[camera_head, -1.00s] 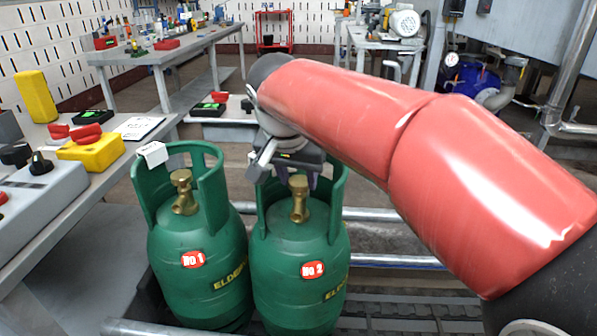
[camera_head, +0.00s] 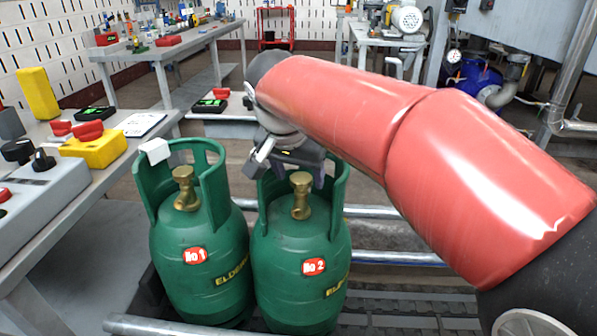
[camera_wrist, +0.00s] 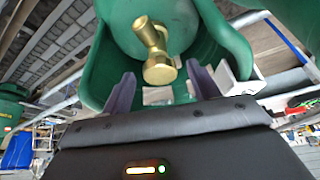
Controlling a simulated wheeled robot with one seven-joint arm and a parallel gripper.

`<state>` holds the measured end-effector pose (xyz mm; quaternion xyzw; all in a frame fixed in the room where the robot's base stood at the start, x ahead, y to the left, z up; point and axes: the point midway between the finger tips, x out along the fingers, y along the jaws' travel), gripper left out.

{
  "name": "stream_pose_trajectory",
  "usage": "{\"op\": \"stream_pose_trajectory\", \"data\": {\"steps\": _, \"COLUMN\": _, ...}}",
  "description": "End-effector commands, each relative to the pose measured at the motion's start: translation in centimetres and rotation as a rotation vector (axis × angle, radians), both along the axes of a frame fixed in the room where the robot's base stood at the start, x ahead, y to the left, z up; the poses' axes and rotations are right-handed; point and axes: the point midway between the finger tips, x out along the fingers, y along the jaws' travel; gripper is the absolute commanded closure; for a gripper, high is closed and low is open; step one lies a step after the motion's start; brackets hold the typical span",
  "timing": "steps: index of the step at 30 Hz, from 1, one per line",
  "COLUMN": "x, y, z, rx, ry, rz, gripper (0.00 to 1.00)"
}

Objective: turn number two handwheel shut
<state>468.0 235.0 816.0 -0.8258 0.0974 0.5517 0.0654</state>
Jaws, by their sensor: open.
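Two green gas cylinders stand side by side, the No 1 cylinder (camera_head: 200,262) on the left and the No 2 cylinder (camera_head: 300,255) on the right. Each has a brass valve inside its green collar. The No 2 valve (camera_head: 301,197) stands upright, and a brass valve also shows large in the wrist view (camera_wrist: 157,55). My gripper (camera_head: 297,172) is at the No 2 collar, just behind and above its valve. In the wrist view its two purple fingers (camera_wrist: 160,88) are apart, one each side of the brass valve's near end, with nothing clasped. Whether they touch the valve cannot be told.
A white tag (camera_head: 154,151) hangs on the No 1 collar. The green collar walls (camera_wrist: 222,40) rise close around my fingers. A bench with a yellow-and-red button box (camera_head: 92,148) stands at the left. Metal rails (camera_head: 385,257) run beside the cylinders.

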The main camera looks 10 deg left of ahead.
Motion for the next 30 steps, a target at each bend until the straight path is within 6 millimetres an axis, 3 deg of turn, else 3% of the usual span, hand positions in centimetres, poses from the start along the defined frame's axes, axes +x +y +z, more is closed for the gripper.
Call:
{"op": "stream_pose_trajectory", "data": {"steps": 7, "x": -0.4, "y": 0.1, "z": 1.1, "rx": 0.001, "ry": -0.002, "rz": 0.001, "gripper": 0.4}}
{"op": "stream_pose_trajectory", "data": {"steps": 18, "x": -2.5, "y": 0.7, "z": 6.4, "rx": 0.002, "ry": -0.001, "rz": 0.001, "gripper": 0.4}}
{"op": "stream_pose_trajectory", "data": {"steps": 30, "x": -2.9, "y": 0.7, "z": 7.2, "rx": 0.0, "ry": 0.0, "rz": 0.0, "gripper": 0.4}}
